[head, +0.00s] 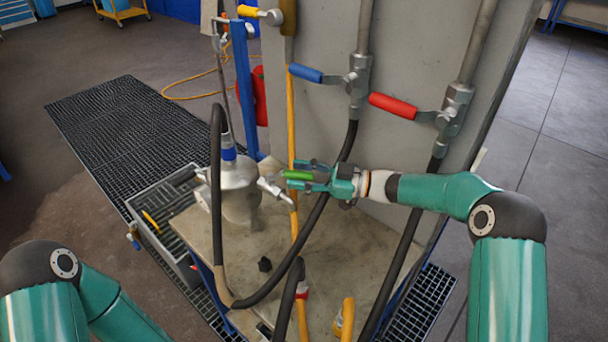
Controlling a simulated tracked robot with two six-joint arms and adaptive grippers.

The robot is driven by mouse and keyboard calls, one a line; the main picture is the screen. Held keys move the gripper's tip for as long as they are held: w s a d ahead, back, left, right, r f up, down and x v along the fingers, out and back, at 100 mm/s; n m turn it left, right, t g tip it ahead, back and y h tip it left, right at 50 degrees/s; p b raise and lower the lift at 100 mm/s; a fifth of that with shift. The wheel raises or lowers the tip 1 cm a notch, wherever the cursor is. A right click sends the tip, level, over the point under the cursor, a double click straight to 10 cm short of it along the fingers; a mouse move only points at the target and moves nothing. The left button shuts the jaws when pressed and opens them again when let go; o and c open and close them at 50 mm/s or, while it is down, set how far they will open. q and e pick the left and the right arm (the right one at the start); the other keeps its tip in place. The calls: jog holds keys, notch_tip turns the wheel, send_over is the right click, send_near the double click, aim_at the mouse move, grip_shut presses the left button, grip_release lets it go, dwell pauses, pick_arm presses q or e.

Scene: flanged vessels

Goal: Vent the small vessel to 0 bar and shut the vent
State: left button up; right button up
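The small vessel (239,190) is a silver metal body standing on the bench plate, with a blue-banded neck on top. A silver valve fitting (275,188) sticks out from its right side. A green lever handle (298,174) lies level near that fitting. My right gripper (302,175) reaches in from the right, its fingers above and below the green handle. I cannot tell whether they press on it. My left arm shows at the lower left, but its gripper is out of view. No readable pressure gauge shows.
A blue-handled valve (306,73) and a red-handled valve (393,105) sit on pipes along the grey panel (400,55). Black hoses (216,190) loop around the vessel and across the plate (345,250). A grey crate (170,225) stands at left. Yellow pipes rise nearby.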

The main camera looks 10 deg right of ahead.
aim_at(301, 172)
notch_tip(301, 172, up, 10)
jog(key=shift+f, duration=0.1)
dwell(0.6)
